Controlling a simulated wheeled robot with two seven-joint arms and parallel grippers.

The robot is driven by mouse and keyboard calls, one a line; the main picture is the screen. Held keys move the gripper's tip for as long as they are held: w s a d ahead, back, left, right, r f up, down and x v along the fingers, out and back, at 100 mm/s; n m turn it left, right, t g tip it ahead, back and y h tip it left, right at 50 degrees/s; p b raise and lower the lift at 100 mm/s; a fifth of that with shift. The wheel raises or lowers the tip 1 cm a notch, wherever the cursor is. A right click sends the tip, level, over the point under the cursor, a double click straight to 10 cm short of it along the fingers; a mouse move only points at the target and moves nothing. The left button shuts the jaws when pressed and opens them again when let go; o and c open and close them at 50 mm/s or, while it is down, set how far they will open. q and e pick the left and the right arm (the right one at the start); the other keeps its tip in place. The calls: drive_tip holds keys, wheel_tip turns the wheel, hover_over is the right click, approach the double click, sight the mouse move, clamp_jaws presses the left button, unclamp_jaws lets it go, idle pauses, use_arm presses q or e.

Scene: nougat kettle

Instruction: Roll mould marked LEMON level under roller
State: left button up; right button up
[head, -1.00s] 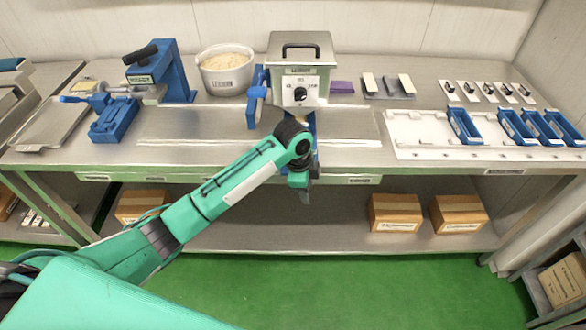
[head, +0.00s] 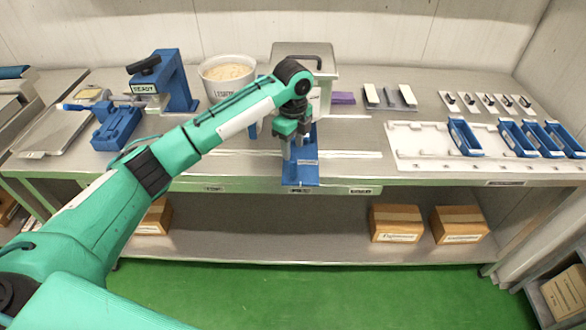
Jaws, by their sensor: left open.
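My left gripper (head: 293,147) comes in from the left and points down, open, over a blue piece (head: 301,176) with a small label at the table's front edge. I cannot tell whether the fingers touch it, nor whether it is the LEMON mould; its label is too small to read. The blue machine (head: 178,85) with a black handle and a READY sign stands at the left. A blue block (head: 117,128) lies in front of it. Which part is the roller is unclear. Several blue moulds (head: 464,137) stand on the right. My right gripper is not in view.
The metal kettle box (head: 318,55) stands behind my gripper, partly hidden by my arm. A white tub (head: 226,76) of pale mass is left of it. A white board (head: 410,145) holds the moulds. Bare steel table (head: 350,160) lies between.

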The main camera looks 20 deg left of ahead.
sight(293, 170)
use_arm(q)
wheel_tip(293, 170, down, 10)
drive_tip(key=shift+f+p, duration=0.1)
drive_tip(key=shift+p, duration=0.9)
clamp_jaws()
